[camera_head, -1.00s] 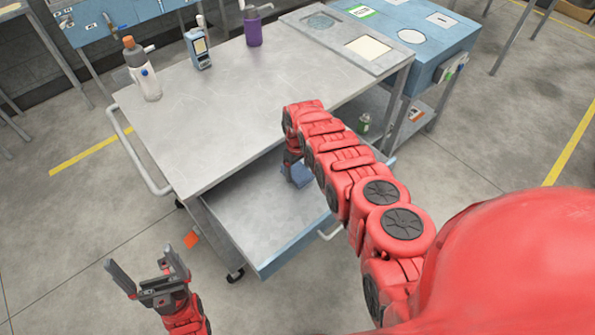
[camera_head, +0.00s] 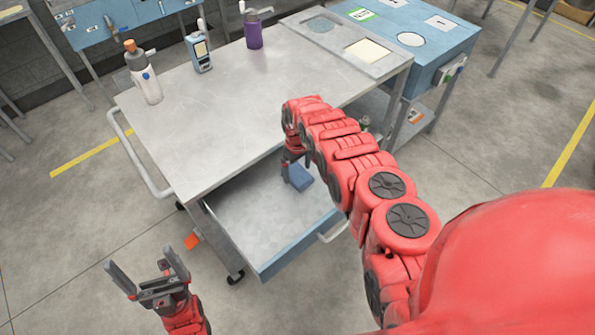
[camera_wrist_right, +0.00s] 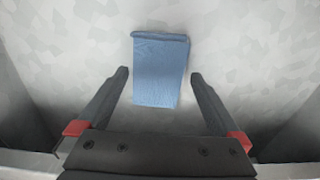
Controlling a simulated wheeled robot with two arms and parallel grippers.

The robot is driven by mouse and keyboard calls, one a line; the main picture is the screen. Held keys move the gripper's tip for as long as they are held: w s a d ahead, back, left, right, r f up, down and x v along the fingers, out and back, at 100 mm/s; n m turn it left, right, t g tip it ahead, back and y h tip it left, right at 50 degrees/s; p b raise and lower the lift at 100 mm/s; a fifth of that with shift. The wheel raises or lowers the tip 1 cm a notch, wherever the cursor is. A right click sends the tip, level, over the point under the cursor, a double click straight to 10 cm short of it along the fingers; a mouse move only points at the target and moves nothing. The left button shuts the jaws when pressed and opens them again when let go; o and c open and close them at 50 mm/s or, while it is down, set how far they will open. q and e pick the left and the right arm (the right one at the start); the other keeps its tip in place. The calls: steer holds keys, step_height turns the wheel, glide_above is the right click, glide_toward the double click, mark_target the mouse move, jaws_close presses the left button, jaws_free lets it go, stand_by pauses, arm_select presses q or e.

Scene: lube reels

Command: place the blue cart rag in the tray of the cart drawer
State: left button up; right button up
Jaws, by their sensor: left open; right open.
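The blue rag (camera_head: 299,177) is folded and lies on the floor of the open cart drawer's tray (camera_head: 258,216). In the right wrist view the rag (camera_wrist_right: 160,70) lies flat, just beyond and between the fingertips. My right gripper (camera_wrist_right: 158,78) is open and apart from the rag, with nothing between its fingers. In the head view my right arm reaches over the drawer and hides part of its right side. My left gripper (camera_head: 148,268) is open and empty, out in front of the cart, left of the drawer.
The cart top (camera_head: 215,110) holds a white bottle with an orange cap (camera_head: 143,75), a handheld meter (camera_head: 199,52) and a purple bottle (camera_head: 253,29). A blue cabinet (camera_head: 420,40) stands at the back right. An orange item (camera_head: 192,241) is below the drawer's left side.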

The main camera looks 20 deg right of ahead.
mark_target(297, 173)
steer(key=shift+d+r, duration=0.1)
steer(key=shift+r, duration=0.7)
step_height(297, 173, up, 8)
steer(key=b, duration=0.2)
steer(key=shift+r, duration=0.25)
